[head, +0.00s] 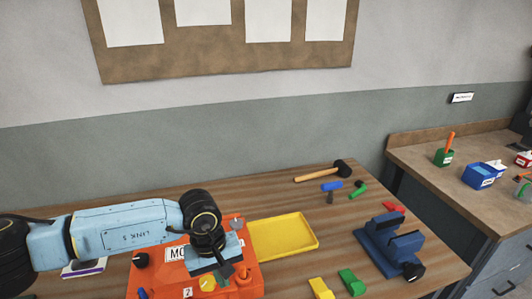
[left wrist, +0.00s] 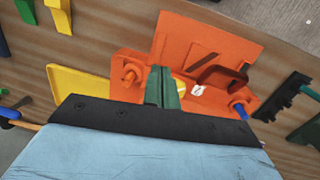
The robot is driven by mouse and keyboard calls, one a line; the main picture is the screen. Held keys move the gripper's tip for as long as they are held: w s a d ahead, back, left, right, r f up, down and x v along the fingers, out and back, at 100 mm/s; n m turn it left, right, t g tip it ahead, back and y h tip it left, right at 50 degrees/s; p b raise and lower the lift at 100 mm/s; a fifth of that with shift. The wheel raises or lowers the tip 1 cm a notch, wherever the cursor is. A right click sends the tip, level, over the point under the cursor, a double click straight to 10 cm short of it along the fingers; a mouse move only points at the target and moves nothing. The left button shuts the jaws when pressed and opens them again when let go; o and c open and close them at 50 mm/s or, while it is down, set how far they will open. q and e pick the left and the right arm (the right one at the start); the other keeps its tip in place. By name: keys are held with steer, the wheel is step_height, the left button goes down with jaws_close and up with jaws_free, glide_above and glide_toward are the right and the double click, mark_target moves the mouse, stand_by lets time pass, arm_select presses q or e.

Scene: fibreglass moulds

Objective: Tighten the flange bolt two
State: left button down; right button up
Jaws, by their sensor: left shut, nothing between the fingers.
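The orange mould (head: 165,280) lies on the wooden bench, partly hidden by my left arm. A white label with a 2 (head: 187,292) is on its front, near a yellow bolt (head: 207,283). In the left wrist view a yellow round part (left wrist: 181,87) shows right beside my fingers, next to a white label (left wrist: 197,90). An orange bolt (left wrist: 130,76) and a blue bolt (left wrist: 240,111) stand to either side. My left gripper (head: 226,270) is shut and empty over the mould, between the orange and yellow bolts; it also shows in the left wrist view (left wrist: 162,88). Whether it touches the yellow bolt is unclear.
A yellow tray (head: 283,237) lies right of the mould. A blue vise (head: 388,245), a hammer (head: 322,171) and yellow and green blocks (head: 351,281) are further right. A side bench holds a blue bin (head: 480,176). Bare wood shows between the tray and vise.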

mark_target(211, 285)
arm_select(q)
steer(key=shift+m+y, duration=0.3)
steer(key=shift+y, duration=0.5)
steer(key=a+f+b, duration=0.1)
steer(key=w+a+f+b, duration=0.1)
steer(key=f, duration=0.1)
steer(key=a+f+b, duration=0.1)
steer(key=f, duration=0.1)
steer(key=shift+w+a+f, duration=0.15)
steer(key=shift+w+f, duration=0.05)
steer(key=shift+w, duration=0.05)
steer(key=shift+f+b, duration=0.6)
steer(key=shift+b, duration=0.2)
steer(key=shift+w+a+b, duration=0.15)
steer(key=shift+w+b, duration=0.1)
steer(key=shift+b, duration=0.05)
